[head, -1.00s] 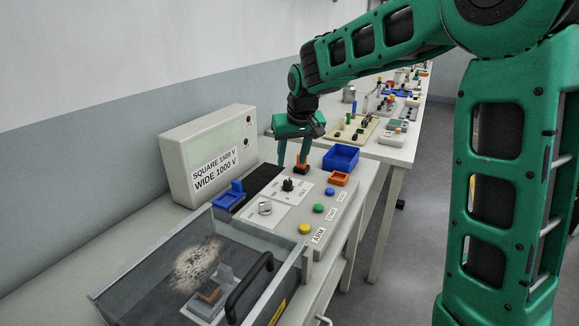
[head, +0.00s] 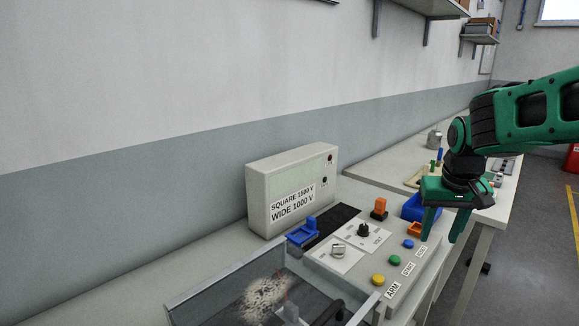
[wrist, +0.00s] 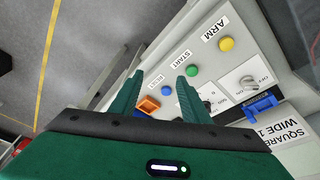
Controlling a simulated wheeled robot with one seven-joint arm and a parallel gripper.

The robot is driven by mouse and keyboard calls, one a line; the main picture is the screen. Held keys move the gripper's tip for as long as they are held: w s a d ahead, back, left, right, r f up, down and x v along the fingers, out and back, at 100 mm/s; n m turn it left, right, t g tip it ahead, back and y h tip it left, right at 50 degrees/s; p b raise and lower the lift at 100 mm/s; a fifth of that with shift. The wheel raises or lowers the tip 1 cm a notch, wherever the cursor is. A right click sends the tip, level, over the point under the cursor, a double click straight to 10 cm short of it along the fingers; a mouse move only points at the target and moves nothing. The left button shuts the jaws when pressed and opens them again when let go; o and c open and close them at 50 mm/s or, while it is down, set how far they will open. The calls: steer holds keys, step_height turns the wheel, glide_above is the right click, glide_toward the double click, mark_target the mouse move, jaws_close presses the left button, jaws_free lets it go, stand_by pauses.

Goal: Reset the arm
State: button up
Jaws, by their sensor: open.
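My gripper (head: 441,238) is green, open and empty, pointing down near the right edge of the control panel (head: 354,265). In the wrist view its two fingers (wrist: 158,84) stand apart with nothing between them but the panel's edge below. The panel carries yellow, green and blue buttons beside the labels ARM and START, and a black knob (head: 364,230). An orange connector (head: 380,206) stands upright behind the knob. A small orange holder (head: 414,229) sits by the gripper's left finger; the wrist view also shows it (wrist: 149,105).
A grey box (head: 290,190) labelled SQUARE 1500 V, WIDE 1000 V stands behind the panel. A blue holder (head: 303,233) is in front of it. A blue bin (head: 413,207) lies behind my gripper. A clear-lidded case (head: 235,293) is at front. Open floor lies to the right.

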steer(key=s+d+f+m+g, duration=0.1)
steer(key=s+d+f+m, duration=0.1)
steer(key=s, duration=1.1)
steer(key=s+d+f+m+g+y, duration=0.1)
steer(key=s+d+f+m, duration=0.1)
steer(key=s, duration=1.2)
steer(key=shift+s+d+f+g, duration=0.25)
steer(key=shift+d+f+g, duration=0.15)
steer(key=shift+d+f, duration=0.35)
steer(key=shift+w+a+f, duration=0.1)
steer(key=shift+w+f, duration=0.05)
steer(key=shift+w+f, duration=0.2)
steer(key=shift+w, duration=0.3)
